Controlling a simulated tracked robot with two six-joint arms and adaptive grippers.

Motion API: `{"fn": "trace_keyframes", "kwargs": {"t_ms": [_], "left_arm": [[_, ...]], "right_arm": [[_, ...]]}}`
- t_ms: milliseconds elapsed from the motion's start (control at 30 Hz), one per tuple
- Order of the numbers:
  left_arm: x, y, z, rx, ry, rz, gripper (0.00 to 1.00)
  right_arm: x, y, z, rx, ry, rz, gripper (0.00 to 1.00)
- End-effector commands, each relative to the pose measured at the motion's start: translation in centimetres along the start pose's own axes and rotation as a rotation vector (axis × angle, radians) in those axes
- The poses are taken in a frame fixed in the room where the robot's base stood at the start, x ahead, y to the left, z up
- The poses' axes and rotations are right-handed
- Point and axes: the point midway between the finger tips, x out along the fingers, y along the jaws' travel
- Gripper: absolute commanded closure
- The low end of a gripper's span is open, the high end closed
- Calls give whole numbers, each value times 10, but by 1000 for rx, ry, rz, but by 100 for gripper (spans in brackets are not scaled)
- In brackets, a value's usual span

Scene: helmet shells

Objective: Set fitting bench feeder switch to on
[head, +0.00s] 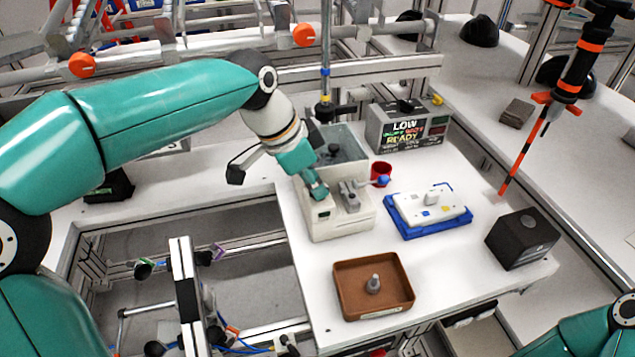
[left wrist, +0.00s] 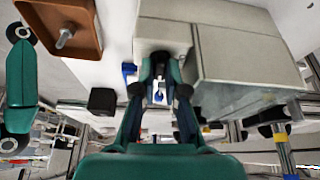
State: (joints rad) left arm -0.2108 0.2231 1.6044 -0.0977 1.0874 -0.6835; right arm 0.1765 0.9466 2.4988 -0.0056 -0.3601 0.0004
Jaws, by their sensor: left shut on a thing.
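The feeder (head: 340,222) is a pale grey box with a clear-topped hopper, standing at the left of the white bench. My left gripper (head: 318,191) reaches down onto its front top and is shut on a small part there, which I take to be the feeder switch. The fingers hide that part, so its on or off position cannot be read. A grey metal fitting (head: 349,196) stands beside the fingers. In the left wrist view, the gripper (left wrist: 160,68) is against the pale box. My right gripper is out of view; only part of that arm shows.
A brown tray (head: 345,307) with a metal peg, a blue mat (head: 442,226) with a white block, a black box (head: 522,238) and a red cup (head: 380,171) share the bench. A display box (head: 408,127) reading LOW and READY stands behind.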

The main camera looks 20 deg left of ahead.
Motion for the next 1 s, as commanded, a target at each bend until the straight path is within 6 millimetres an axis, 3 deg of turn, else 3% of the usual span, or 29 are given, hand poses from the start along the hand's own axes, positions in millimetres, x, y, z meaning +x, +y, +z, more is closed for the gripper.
{"fn": "trace_keyframes", "kwargs": {"t_ms": [1000], "left_arm": [[0, 5, -5, -830, 11, -352, 100]], "right_arm": [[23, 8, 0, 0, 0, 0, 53]]}}
